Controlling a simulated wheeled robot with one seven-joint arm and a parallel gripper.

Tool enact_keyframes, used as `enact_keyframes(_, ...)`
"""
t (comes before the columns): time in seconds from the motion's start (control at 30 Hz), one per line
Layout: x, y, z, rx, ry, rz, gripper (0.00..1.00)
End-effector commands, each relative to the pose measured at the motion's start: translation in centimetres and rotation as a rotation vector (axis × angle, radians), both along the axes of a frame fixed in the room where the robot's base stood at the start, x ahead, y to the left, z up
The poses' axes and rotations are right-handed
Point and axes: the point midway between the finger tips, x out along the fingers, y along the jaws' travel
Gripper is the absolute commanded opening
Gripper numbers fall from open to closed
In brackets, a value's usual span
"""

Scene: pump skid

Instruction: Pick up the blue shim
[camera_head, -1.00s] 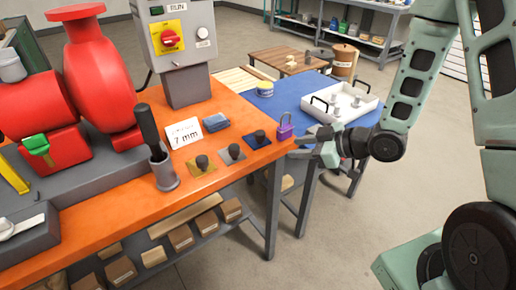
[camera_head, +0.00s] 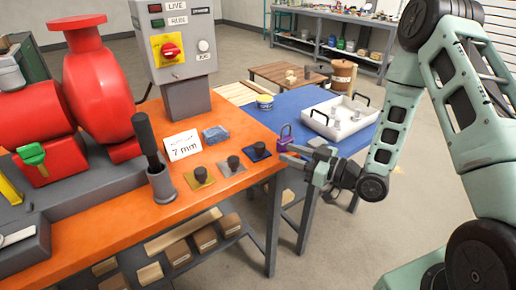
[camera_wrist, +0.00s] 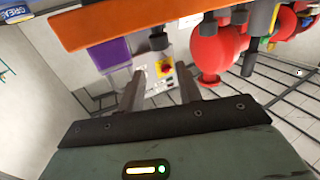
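The blue shim (camera_head: 250,154) lies flat on the orange bench near its right front corner, with a black knob (camera_head: 259,148) standing on it. It is the rightmost of three shims, beside a grey one (camera_head: 226,171) and a gold one (camera_head: 193,182). My gripper (camera_head: 283,154) is just right of the blue shim, past the bench edge, with its fingers pointing left. In the wrist view its two fingers (camera_wrist: 160,88) are apart with nothing between them. Black knobs show beyond them, but I cannot make out the blue shim itself there.
A purple padlock (camera_head: 285,138) is at the bench corner, close to my fingers. A "7 mm" card (camera_head: 183,146), a folded blue cloth (camera_head: 215,134) and a grey cup (camera_head: 162,185) with a black handle stand behind and left. A white tray (camera_head: 338,133) sits on the blue table.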

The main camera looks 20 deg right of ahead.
Motion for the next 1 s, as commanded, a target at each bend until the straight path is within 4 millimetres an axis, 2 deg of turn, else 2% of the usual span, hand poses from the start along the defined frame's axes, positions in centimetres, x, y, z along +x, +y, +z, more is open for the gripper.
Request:
enact_keyframes(0.1,1.3,1.1,0.1,0.0,-0.001,0.001,0.34)
enact_keyframes(0.37,2.7,2.5,-0.1,0.001,0.001,0.002,0.34)
enact_keyframes(0.6,5.2,4.7,-0.6,0.0,-0.001,0.002,0.34)
enact_keyframes(0.93,5.8,5.2,-0.7,-0.001,0.001,-0.001,0.34)
enact_keyframes(0.97,5.8,5.2,-0.7,0.0,0.0,-0.001,0.29)
enact_keyframes(1.0,5.8,5.1,-0.7,0.0,0.0,-0.001,0.18)
